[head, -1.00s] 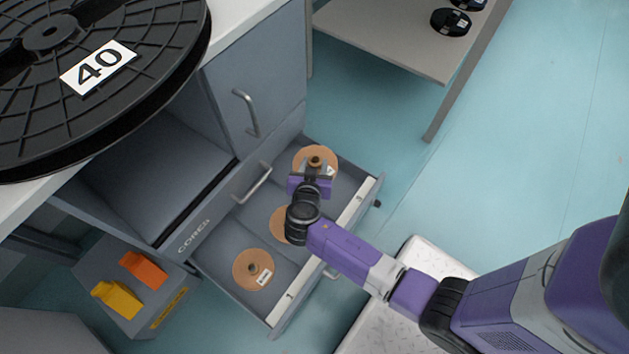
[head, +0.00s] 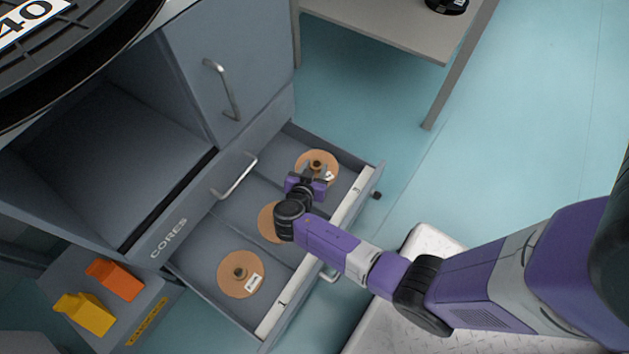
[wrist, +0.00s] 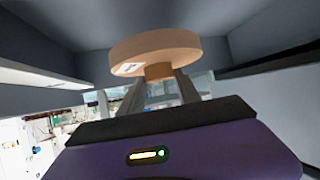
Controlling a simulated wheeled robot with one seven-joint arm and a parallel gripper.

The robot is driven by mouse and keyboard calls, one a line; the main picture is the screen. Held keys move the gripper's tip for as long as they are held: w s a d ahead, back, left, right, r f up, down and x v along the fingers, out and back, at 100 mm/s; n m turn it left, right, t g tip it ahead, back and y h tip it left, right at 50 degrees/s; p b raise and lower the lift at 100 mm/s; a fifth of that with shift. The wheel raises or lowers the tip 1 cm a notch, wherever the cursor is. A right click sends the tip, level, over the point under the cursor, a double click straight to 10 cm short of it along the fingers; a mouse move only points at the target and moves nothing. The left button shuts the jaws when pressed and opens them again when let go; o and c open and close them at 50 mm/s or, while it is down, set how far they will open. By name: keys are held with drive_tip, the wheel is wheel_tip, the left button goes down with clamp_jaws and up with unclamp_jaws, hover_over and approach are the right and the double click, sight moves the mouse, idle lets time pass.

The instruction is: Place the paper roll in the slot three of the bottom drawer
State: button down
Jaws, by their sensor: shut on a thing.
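The paper roll (head: 307,160) is a flat tan disc with a core stub and a small white label. My gripper (head: 314,174) is shut on its core stub, at the far compartment of the open bottom drawer (head: 207,268). In the wrist view my gripper (wrist: 160,92) has both fingers at the stub (wrist: 158,71), below the tan disc (wrist: 155,45). Grey drawer walls surround it there. I cannot tell whether the roll touches the drawer floor. A digit on the white front strip (head: 342,211) beside this compartment is too small to read surely.
Two other tan rolls lie in the drawer: one in the middle (head: 266,222), partly hidden by my arm, and one in the near compartment (head: 228,271) by the digit 1. A drawer handle (head: 236,176) stands left. A grey table (head: 400,25) is behind; floor at right is clear.

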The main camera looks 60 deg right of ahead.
wheel_tip(320, 180, down, 6)
drive_tip(key=b, duration=0.2)
drive_tip(key=shift+r+b, duration=0.15)
drive_tip(key=shift+b, duration=0.25)
drive_tip(key=shift+r, duration=0.1)
drive_tip(key=c, duration=0.9)
unclamp_jaws()
drive_tip(key=shift+o, duration=0.2)
drive_tip(key=p+v, duration=0.4)
drive_tip(key=v, duration=0.8)
